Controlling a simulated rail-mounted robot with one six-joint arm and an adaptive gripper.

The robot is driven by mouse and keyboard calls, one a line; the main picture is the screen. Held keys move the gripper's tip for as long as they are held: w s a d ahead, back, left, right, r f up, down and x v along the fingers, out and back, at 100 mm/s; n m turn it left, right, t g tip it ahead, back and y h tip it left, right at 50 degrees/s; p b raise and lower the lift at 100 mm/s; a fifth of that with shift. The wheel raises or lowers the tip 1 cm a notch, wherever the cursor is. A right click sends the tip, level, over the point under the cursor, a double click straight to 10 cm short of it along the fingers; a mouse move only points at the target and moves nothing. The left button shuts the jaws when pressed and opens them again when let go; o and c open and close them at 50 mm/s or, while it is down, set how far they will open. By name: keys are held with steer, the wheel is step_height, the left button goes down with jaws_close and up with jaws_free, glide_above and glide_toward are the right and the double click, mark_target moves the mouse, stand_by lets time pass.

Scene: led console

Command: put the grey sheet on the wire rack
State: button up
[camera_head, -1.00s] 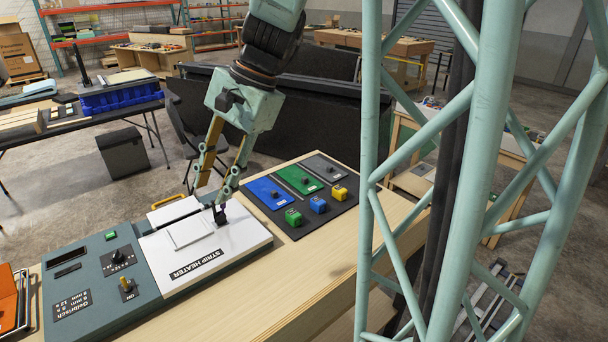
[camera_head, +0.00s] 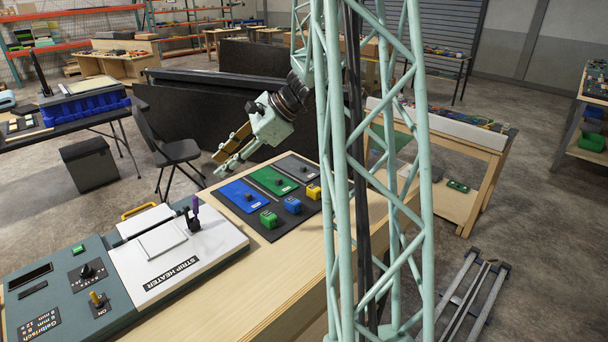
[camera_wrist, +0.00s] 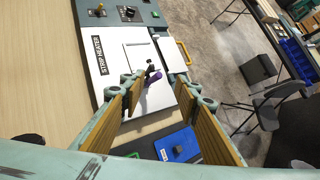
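A grey sheet (camera_head: 297,168) with a dark knob lies flat at the far right of a dark mat (camera_head: 272,232), beside a green sheet (camera_head: 272,180) and a blue sheet (camera_head: 243,194). My gripper (camera_head: 221,164) is open and empty, above and behind the blue sheet's end of the mat. In the wrist view my gripper's fingers (camera_wrist: 163,88) stand wide apart, with the blue sheet (camera_wrist: 168,150) below them. The grey sheet is not visible in the wrist view. No wire rack shows in the current frames.
A white strip heater (camera_head: 205,258) with a purple-topped lever (camera_head: 195,210) stands left of the mat, joined to a control box (camera_head: 60,295). Green, blue and yellow blocks (camera_head: 292,205) sit on the mat's front. My lattice column hides part of the bench.

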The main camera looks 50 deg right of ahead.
steer(key=s+d+f+m+t+h, duration=0.2)
steer(key=d+f, duration=0.5)
steer(key=d, duration=0.8)
steer(key=s+d+f+m+t+h+b, duration=0.1)
steer(key=d+f+m, duration=0.6)
steer(key=d, duration=0.8)
steer(key=s+d+f+m+t+h, duration=0.2)
steer(key=s+d+f+m+h, duration=0.2)
steer(key=d, duration=1.1)
steer(key=shift+s+d+f+m+t+h, duration=0.1)
steer(key=shift+s+f+m+t+h, duration=0.1)
steer(key=shift+s+f, duration=0.3)
steer(key=shift+s+d+f+m+t+h, duration=0.1)
steer(key=shift+s+d+f+h, duration=0.1)
steer(key=shift+f, duration=0.45)
steer(key=shift+s+d+f+m+t+h, duration=0.1)
steer(key=shift+s+f+h, duration=0.1)
steer(key=shift+s+f, duration=0.3)
steer(key=shift+w+f, duration=0.1)
steer(key=shift+w, duration=0.05)
steer(key=shift+w, duration=0.1)
glide_toward(305, 167)
steer(key=shift+x, duration=1.8)
steer(key=shift+w+f, duration=0.1)
steer(key=shift+x, duration=2.45)
steer(key=shift+a, duration=0.1)
